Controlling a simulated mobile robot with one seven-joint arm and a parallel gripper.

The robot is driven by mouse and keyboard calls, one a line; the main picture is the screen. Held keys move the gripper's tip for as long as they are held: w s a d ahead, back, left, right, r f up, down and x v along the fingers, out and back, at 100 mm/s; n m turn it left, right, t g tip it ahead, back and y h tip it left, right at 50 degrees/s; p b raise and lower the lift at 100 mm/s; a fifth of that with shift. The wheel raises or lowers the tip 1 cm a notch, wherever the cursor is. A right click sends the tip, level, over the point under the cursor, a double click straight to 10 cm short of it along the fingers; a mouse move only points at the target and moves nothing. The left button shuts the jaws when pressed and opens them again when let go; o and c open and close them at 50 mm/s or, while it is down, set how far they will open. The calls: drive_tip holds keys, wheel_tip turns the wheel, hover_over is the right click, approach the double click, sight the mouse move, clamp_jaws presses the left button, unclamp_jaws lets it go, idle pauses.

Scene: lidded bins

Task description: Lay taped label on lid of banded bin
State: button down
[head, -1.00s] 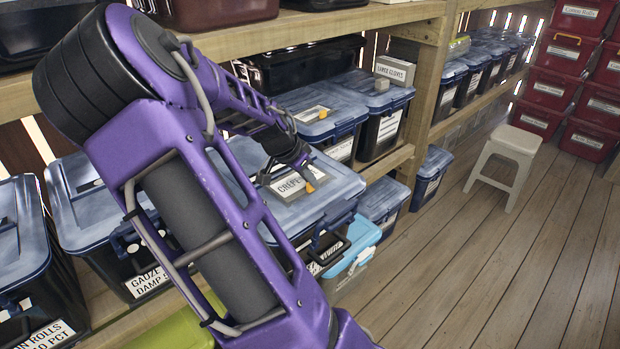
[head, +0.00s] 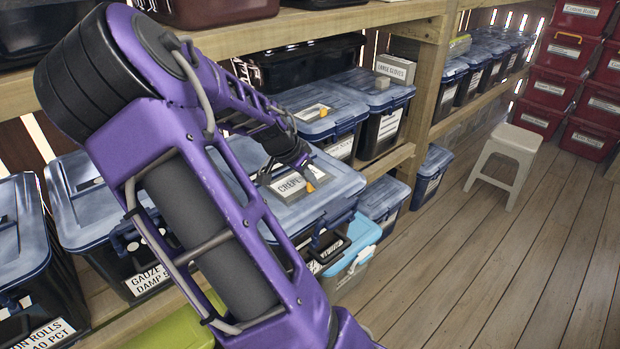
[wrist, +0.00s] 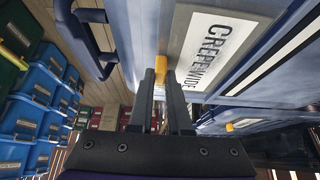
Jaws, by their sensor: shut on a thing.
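My gripper (head: 303,166) is over the blue lid (head: 325,191) of a dark bin on the lower shelf. Its fingers (wrist: 161,108) are shut on the orange tape tab (wrist: 160,69) of a grey-framed label (wrist: 223,43) reading "CREPE WIDE". The label also shows in the head view (head: 289,186), flat and close over the lid; I cannot tell whether it touches. My arm hides much of this bin, and I cannot make out a band on it. Another label with an orange tab (head: 312,113) lies on a blue-lidded bin behind.
A light-blue-lidded bin (head: 362,240) is below. A stool (head: 505,152) stands on the open floor at right.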

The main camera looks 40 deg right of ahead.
drive_tip(key=shift+f, duration=0.15)
drive_tip(key=c, duration=0.8)
unclamp_jaws()
